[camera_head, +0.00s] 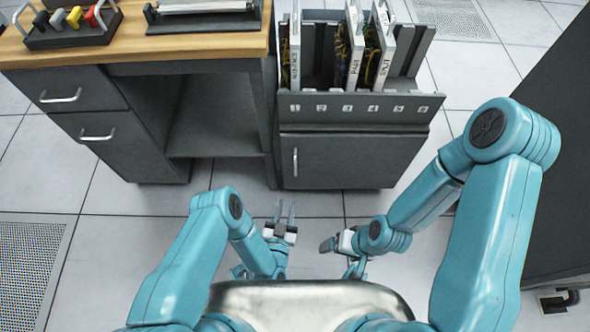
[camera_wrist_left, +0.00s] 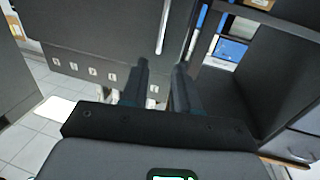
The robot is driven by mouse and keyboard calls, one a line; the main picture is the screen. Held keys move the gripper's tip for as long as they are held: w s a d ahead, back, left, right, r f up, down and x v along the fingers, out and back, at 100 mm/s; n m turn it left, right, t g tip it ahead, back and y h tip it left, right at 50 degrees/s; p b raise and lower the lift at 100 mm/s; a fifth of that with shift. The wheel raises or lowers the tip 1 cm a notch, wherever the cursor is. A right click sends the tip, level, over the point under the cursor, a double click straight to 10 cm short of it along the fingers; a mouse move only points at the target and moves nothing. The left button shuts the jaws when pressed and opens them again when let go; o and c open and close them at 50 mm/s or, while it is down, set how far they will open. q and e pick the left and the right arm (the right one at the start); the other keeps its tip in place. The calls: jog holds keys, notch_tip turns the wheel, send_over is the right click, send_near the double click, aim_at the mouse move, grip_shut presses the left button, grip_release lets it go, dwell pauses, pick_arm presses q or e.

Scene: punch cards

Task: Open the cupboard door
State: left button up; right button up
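The cupboard door (camera_head: 350,160) is a dark grey panel below the card rack, and it looks closed. Its upright silver handle (camera_head: 295,162) is near the door's left edge. In the left wrist view, the handle (camera_wrist_left: 164,28) shows beyond my fingertips, and the door panel (camera_wrist_left: 95,28) fills the upper left. My left gripper (camera_head: 284,208) is open and empty, in front of and below the handle, apart from it. Its two fingers (camera_wrist_left: 161,68) show a clear gap in the wrist view. My right gripper (camera_head: 328,245) is lower right of it, pointing left; its finger gap is unclear.
A rack (camera_head: 360,108) with numbered slots and several upright cards sits above the door. A wooden-topped desk (camera_head: 120,55) with drawers (camera_head: 85,135) stands left. A dark cabinet (camera_head: 550,150) is at the right. The tiled floor (camera_head: 325,203) before the door is clear.

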pick_arm(q)
jog(key=b, duration=0.7)
send_near(295, 166)
jog(key=w, duration=0.3)
jog(key=w+d+b, duration=0.1)
jog(key=w, duration=0.3)
jog(key=w+d, duration=0.1)
jog(key=w, duration=0.2)
jog(key=shift+w+b, duration=0.15)
jog(key=shift+b, duration=0.2)
grip_shut()
